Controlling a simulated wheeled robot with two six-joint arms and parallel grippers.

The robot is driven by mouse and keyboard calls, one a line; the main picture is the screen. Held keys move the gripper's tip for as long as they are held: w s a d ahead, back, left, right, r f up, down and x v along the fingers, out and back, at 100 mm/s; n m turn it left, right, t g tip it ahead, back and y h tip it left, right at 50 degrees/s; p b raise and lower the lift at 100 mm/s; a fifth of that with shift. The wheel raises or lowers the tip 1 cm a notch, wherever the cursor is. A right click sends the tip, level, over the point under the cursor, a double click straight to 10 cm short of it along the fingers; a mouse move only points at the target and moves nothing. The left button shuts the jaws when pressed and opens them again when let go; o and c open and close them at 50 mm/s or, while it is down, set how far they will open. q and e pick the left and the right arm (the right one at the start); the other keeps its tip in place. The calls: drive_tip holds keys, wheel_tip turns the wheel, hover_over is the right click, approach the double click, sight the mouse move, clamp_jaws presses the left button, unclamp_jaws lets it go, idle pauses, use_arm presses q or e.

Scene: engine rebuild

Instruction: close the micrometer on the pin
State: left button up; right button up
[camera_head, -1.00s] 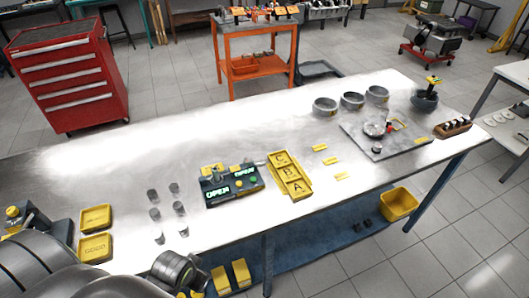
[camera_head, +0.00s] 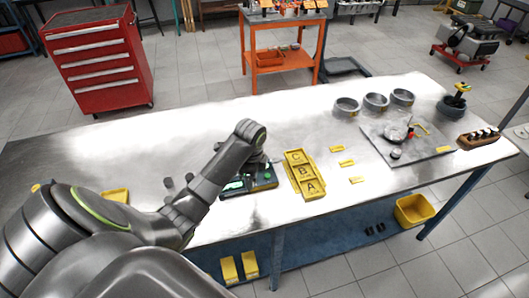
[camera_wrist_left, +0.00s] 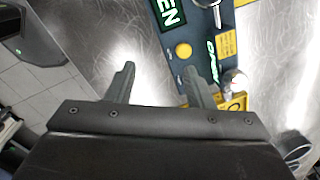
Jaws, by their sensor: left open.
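The measuring fixture (camera_head: 262,182) is a dark block with green displays on the table, partly hidden behind my left arm in the head view. The left wrist view shows the fixture (camera_wrist_left: 196,50) close up, with displays reading OPEN, a yellow button (camera_wrist_left: 183,50) and a silver knob (camera_wrist_left: 235,82). I cannot tell for certain which part is the micrometer or whether a pin sits in it. My left gripper (camera_wrist_left: 160,85) is open and empty, its right finger overlapping the fixture's edge in the picture. In the head view its fingers are hidden. My right gripper is not in view.
A yellow tray lettered C, B, A (camera_head: 304,175) lies right of the fixture. Grey cylinders (camera_head: 168,183) stand left of it, partly behind my arm. A grey plate with parts (camera_head: 405,142) and several rings (camera_head: 376,102) are farther right. The table's back left is clear.

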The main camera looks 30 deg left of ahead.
use_arm(q)
drive_tip(key=w+a+r+m, duration=0.2)
drive_tip(key=w+r+m, duration=0.1)
drive_tip(key=w+r, duration=0.4)
drive_tip(key=w+a+r+m, duration=0.1)
drive_tip(key=w+r+m, duration=0.25)
drive_tip(key=r, duration=0.45)
drive_tip(key=shift+g+h, duration=0.4)
drive_tip(key=f+b, duration=0.8)
drive_tip(key=shift+w+f, duration=0.2)
drive_tip(key=shift+f, duration=0.1)
wheel_tip(320, 180, down, 7)
drive_tip(key=shift+r+p, duration=0.1)
drive_tip(key=shift+p, duration=0.85)
drive_tip(key=shift+f, duration=0.75)
